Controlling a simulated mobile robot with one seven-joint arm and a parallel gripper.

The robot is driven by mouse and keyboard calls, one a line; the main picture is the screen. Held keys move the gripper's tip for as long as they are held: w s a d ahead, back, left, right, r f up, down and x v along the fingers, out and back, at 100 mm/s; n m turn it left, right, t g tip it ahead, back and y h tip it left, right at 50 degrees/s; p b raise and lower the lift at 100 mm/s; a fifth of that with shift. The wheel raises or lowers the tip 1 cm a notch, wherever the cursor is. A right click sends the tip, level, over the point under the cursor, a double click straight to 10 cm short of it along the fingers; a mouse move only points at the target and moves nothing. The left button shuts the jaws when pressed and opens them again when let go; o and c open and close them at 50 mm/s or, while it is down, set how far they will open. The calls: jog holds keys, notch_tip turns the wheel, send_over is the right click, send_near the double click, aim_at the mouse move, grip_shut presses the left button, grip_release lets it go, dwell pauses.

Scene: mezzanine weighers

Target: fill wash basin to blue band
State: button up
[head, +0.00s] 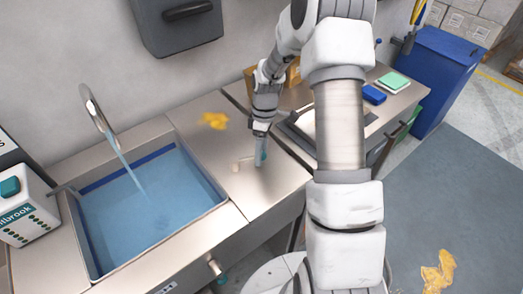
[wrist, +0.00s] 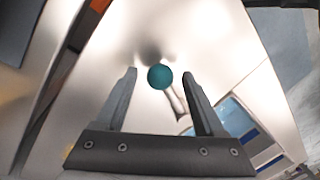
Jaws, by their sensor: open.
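The wash basin (head: 218,212) is a steel sink at the left in the head view, holding blue water (head: 150,215). A stream runs into it from the curved spout (head: 93,108). A dark blue band (head: 128,167) shows along its back wall; the water lies close to it, but I cannot tell whether it touches. My gripper (head: 261,158) points down over the steel counter right of the basin. It is open. In the wrist view a teal ball-shaped knob (wrist: 160,76) lies between the open fingers, with visible gaps on both sides. A pale rod (wrist: 177,100) shows beside it.
A yellow cloth (head: 214,120) lies on the counter behind my gripper. A white box with a teal button (head: 22,205) stands left of the basin. A blue sponge (head: 373,94) and green pad (head: 393,83) lie at right. A blue bin (head: 440,75) stands beyond; yellow litter (head: 438,272) lies on the floor.

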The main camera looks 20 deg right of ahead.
jog(key=shift+c, duration=0.3)
grip_shut()
dwell(1.1)
